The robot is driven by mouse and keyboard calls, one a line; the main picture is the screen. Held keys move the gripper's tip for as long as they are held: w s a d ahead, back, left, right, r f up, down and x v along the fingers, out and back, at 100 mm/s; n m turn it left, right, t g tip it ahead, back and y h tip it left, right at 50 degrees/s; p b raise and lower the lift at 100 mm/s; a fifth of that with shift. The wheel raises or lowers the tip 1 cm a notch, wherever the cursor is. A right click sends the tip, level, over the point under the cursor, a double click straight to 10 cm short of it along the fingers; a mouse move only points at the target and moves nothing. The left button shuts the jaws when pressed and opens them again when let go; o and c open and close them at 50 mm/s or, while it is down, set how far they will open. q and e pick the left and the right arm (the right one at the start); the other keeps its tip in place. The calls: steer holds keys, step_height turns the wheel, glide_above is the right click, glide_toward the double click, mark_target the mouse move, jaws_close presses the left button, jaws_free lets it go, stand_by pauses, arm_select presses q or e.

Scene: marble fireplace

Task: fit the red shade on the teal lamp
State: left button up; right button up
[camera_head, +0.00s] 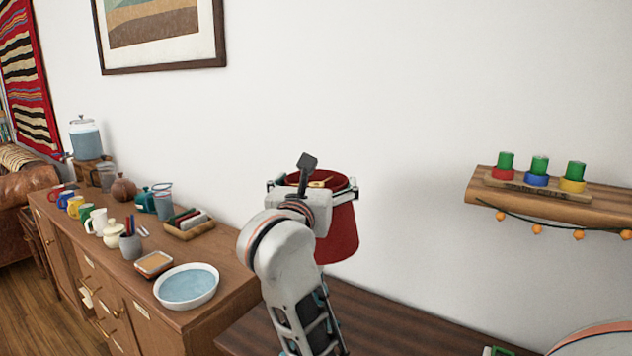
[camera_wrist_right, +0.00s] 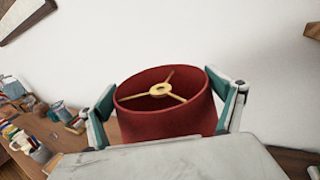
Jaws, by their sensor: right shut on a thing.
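The red shade (camera_head: 341,236) is a drum with a brass three-spoke ring in its open top. It also shows in the right wrist view (camera_wrist_right: 165,123). My right gripper (camera_head: 312,187) is shut on the shade, one finger on each side near its upper rim, and holds it above the dark wooden surface. The shade looks slightly tilted in the wrist view. I cannot make out the teal lamp; my arm and the shade cover the area below, where only slivers of teal show beside my arm. My left gripper is not in view.
A wooden sideboard (camera_head: 228,273) at left bears a white bowl of water (camera_head: 187,286), mugs, a teapot and a tray (camera_head: 190,224). A dark wooden top (camera_head: 385,322) lies below the shade. A wall shelf (camera_head: 480,188) with colored rings and cylinders juts out at right.

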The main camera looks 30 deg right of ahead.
arm_select(q)
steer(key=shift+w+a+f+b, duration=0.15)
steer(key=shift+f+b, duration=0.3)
steer(key=shift+b, duration=0.15)
arm_select(e)
steer(key=shift+f, duration=1.05)
arm_select(q)
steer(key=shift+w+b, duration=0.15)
steer(key=shift+b, duration=0.2)
arm_select(e)
steer(key=shift+f, duration=0.55)
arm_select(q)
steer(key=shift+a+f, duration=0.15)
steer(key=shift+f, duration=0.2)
arm_select(e)
steer(key=shift+f, duration=0.5)
arm_select(q)
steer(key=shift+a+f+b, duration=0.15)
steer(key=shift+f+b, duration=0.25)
steer(key=shift+b, duration=0.6)
arm_select(e)
steer(key=shift+f, duration=1.3)
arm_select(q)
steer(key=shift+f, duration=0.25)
arm_select(e)
steer(key=shift+f, duration=0.3)
steer(key=o, duration=1.3)
steer(key=shift+c, duration=0.2)
step_height(320, 180, up, 10)
steer(key=shift+r, duration=0.1)
